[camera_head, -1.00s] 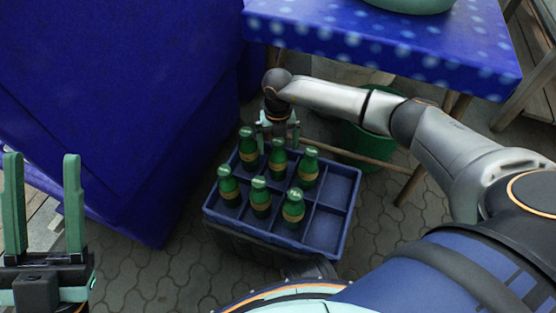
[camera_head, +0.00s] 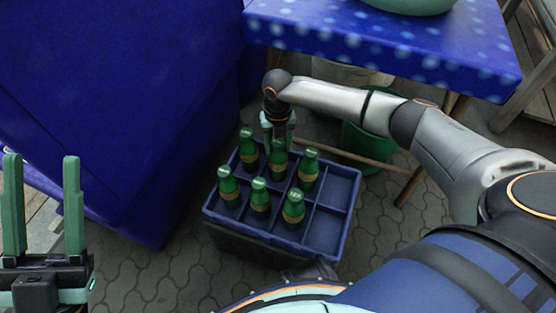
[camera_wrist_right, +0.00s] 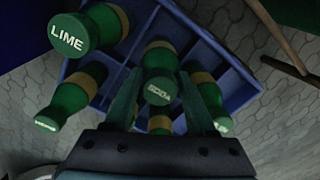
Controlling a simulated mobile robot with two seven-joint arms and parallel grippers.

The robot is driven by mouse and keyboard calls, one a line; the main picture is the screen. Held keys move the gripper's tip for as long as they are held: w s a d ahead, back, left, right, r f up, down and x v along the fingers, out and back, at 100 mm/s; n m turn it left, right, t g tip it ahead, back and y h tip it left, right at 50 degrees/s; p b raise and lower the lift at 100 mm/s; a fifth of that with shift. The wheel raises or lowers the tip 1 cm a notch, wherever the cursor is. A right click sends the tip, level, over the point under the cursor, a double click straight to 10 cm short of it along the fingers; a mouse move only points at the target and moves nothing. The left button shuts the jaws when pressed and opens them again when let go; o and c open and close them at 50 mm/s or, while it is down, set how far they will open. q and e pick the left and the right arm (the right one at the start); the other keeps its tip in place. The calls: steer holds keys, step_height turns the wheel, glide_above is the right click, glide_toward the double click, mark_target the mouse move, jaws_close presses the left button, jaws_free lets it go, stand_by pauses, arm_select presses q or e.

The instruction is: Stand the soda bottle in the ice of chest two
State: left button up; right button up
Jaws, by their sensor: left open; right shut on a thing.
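The soda bottle (camera_head: 278,162) is green with a tan band and stands in the back row of a blue crate (camera_head: 333,238), between two other bottles. In the right wrist view its cap (camera_wrist_right: 158,91) reads SODA and sits between my fingers. My right gripper (camera_head: 278,140) reaches down from behind and is shut on its upper part. The bottle's lower part is hidden in the crate. My left gripper (camera_head: 44,205) is open and empty at the left edge, away from the crate. No ice is visible, and I cannot identify chest two.
Several similar green bottles share the crate; one cap (camera_wrist_right: 68,34) reads LIME. Its right-hand compartments are empty. A large blue surface (camera_head: 110,100) fills the left. A blue spotted table (camera_head: 400,50) stands behind, with a green bucket (camera_head: 368,145) beneath it. Paving in front is partly clear.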

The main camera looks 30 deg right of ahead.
step_height(320, 180, up, 12)
steer(key=p, duration=1)
steer(key=shift+p, duration=0.4)
jaws_close()
arm_select(q)
step_height(320, 180, up, 12)
steer(key=a+t+y+p, duration=0.1)
steer(key=a+p, duration=0.1)
steer(key=w+f+n+g+y+p, duration=0.2)
steer(key=f+n+g+y, duration=0.2)
steer(key=f, duration=0.9)
steer(key=w+a+f+n+g+y+p, duration=0.1)
steer(key=f+n+g+y, duration=0.3)
steer(key=f, duration=0.9)
steer(key=shift+w+a+f+n+g+y+p, duration=0.15)
steer(key=shift+w+n+g+y+p, duration=0.15)
steer(key=shift+w+g+y+p, duration=0.45)
arm_select(e)
step_height(320, 180, up, 7)
arm_select(q)
steer(key=shift+t+y, duration=0.25)
steer(key=shift+y, duration=0.1)
